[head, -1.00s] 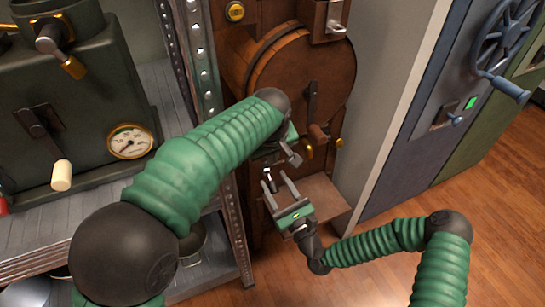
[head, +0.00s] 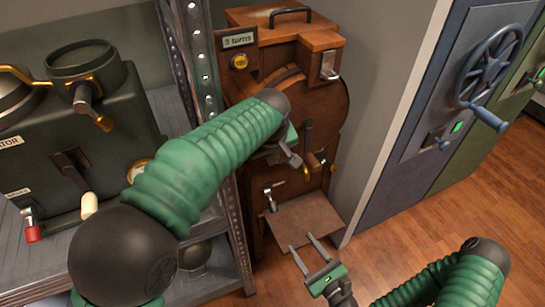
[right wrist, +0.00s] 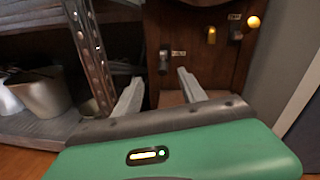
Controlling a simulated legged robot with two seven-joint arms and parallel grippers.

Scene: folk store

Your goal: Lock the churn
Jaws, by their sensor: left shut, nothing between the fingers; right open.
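The wooden churn (head: 320,105), a tall brown cabinet with a round drum, stands at the centre of the head view. A dark lever (head: 307,135) and a crank with a wooden handle (head: 313,160) sit on its front. A metal latch-like fitting (head: 329,68) is at its upper right. My left gripper (head: 294,159) is shut and empty close to the drum front, partly hidden by its arm; contact cannot be told. My right gripper (head: 303,243) is open and empty by the front edge of the churn's low shelf. Its fingers also show in the right wrist view (right wrist: 160,90).
A small metal tap-like fitting (head: 270,193) is above the low wooden shelf (head: 305,218). A metal rack (head: 207,100) with a green machine (head: 75,140) stands left. Blue cabinets with a handwheel (head: 491,62) stand right.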

